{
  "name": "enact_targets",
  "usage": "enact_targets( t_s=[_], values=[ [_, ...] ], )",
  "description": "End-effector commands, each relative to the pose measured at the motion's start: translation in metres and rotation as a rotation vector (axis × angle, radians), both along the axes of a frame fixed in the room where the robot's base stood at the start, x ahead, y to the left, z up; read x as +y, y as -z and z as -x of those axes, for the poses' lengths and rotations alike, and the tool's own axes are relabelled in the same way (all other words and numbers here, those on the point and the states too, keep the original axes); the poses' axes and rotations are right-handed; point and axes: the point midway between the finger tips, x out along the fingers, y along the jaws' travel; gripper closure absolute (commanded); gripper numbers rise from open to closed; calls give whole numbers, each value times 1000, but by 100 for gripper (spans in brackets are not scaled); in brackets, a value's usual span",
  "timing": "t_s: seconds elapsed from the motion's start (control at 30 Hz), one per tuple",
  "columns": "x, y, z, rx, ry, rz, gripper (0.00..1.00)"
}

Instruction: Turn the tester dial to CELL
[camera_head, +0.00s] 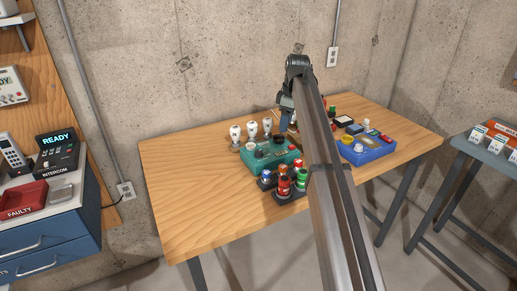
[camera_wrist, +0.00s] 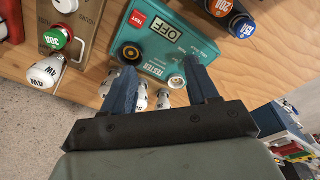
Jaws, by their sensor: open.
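The teal tester (camera_head: 272,160) sits on the wooden table. In the head view my gripper (camera_head: 285,122) is over the tester's back side, partly hidden by my arm.
White bulbs (camera_head: 251,130) stand behind the tester. Red, green and blue capped cylinders (camera_head: 284,184) stand in front of it. A blue box (camera_head: 368,153) lies to the right. The table's left part (camera_head: 185,180) is clear. An intercom (camera_head: 57,152) reads READY at left.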

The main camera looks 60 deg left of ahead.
Motion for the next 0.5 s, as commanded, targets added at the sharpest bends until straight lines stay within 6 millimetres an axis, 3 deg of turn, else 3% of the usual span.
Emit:
enact_targets(
  t_s=[0.03,0.2,0.3,0.5],
  values=[
    [10,-8,23,-17,-59,24,41],
    [23,-24,72,-58,-199,89,41],
    [27,-30,88,-69,-243,110,41],
    [27,-25,96,-76,-266,123,41]
  ],
)
